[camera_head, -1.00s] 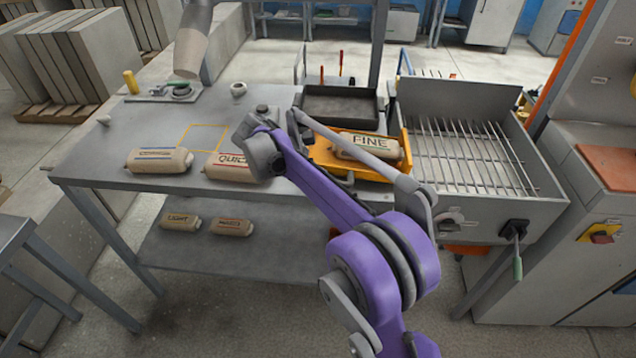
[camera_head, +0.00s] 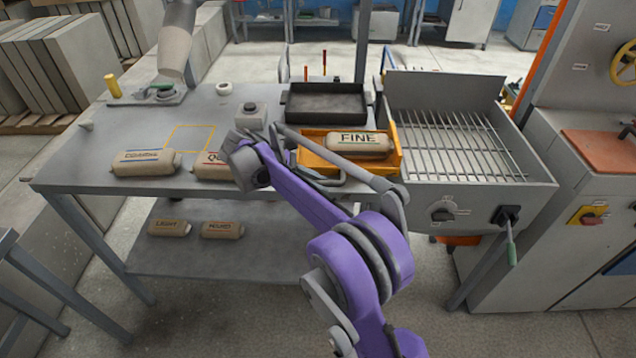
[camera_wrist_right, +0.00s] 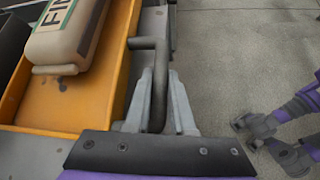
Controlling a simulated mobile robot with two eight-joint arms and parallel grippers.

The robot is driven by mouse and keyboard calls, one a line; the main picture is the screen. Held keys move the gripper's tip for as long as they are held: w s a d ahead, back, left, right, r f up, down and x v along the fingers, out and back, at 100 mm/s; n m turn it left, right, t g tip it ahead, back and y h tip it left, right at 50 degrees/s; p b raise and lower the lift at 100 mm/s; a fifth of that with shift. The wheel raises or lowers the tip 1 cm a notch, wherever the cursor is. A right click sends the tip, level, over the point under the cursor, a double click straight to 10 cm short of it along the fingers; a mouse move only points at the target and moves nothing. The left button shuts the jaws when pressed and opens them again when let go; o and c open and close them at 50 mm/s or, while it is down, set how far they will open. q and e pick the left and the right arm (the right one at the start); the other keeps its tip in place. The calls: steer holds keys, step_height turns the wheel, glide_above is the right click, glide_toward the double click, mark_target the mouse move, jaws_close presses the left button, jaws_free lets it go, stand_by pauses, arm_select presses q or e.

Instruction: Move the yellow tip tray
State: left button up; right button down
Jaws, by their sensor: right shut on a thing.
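The yellow tip tray (camera_head: 396,160) is an orange-yellow open tray at the table's front right, beside the grated box. A beige bag marked FINE (camera_head: 360,146) lies in it. The tray (camera_wrist_right: 60,108) and bag (camera_wrist_right: 66,40) also show in the wrist view. A dark bent handle (camera_wrist_right: 157,90) stands out from the tray's front side. My right gripper (camera_wrist_right: 160,102) is shut on this handle, one finger on each side. In the head view my right gripper (camera_head: 322,180) is at the tray's front, partly hidden by my purple arm.
A grated metal box (camera_head: 530,165) with levers stands close right of the tray. A black tray (camera_head: 325,103) lies just behind. Bags (camera_head: 146,162) lie at the front left, one partly behind my arm. A yellow-outlined square (camera_head: 190,138) on the table is empty.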

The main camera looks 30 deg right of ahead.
steer(key=shift+a+f, duration=0.1)
steer(key=shift+f, duration=0.15)
steer(key=c, duration=0.8)
jaws_free()
steer(key=shift+o, duration=0.2)
steer(key=shift+r, duration=0.1)
steer(key=p+v, duration=0.1)
steer(key=v, duration=0.9)
steer(key=shift+a+r, duration=0.2)
steer(key=shift+r, duration=0.05)
